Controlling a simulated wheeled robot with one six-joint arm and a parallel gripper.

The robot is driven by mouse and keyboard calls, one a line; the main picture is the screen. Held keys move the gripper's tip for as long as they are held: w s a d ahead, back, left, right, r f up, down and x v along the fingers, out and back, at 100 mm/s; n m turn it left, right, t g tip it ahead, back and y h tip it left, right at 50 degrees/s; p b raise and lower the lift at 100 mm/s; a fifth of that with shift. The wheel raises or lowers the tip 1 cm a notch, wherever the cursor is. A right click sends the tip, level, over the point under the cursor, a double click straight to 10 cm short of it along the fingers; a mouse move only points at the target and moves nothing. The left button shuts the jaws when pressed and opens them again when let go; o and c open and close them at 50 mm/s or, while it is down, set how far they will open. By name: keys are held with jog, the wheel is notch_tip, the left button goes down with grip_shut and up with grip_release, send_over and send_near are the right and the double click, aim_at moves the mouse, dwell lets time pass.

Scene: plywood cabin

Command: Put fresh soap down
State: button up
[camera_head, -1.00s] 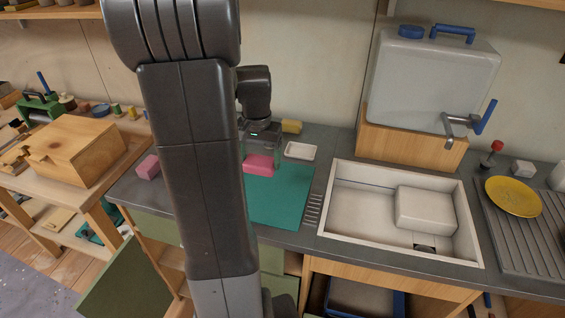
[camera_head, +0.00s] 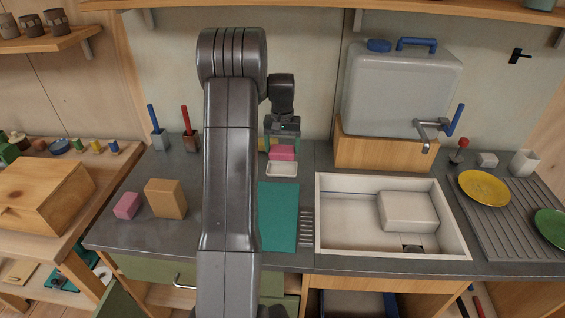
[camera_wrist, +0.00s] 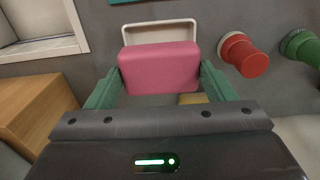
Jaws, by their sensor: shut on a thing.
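My gripper (camera_head: 282,148) is shut on a pink soap bar (camera_head: 284,154), with a green finger at each end in the wrist view. The bar (camera_wrist: 160,66) covers part of a small white soap dish (camera_wrist: 158,33) there. In the head view the dish (camera_head: 282,170) shows just below the bar, on the grey counter. The bar appears held above or at the dish's back edge; whether they touch, I cannot tell. Another pink block (camera_head: 126,206) lies on the counter at the left.
A yellow block (camera_wrist: 192,98) lies near my gripper, mostly hidden. Red (camera_wrist: 244,56) and green (camera_wrist: 301,46) round objects stand close to one side. A water tank (camera_head: 402,95) on a wooden stand (camera_head: 380,152), a sink (camera_head: 330,248) and a teal mat (camera_head: 278,215) are nearby.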

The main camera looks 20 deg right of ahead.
aim_at(282, 149)
jog(key=shift+f+p, duration=0.4)
jog(key=shift+f, duration=2.65)
jog(key=shift+f, duration=0.15)
jog(key=o, duration=1.1)
notch_tip(282, 149, up, 12)
jog(key=shift+r+b, duration=0.2)
jog(key=shift+b, duration=0.45)
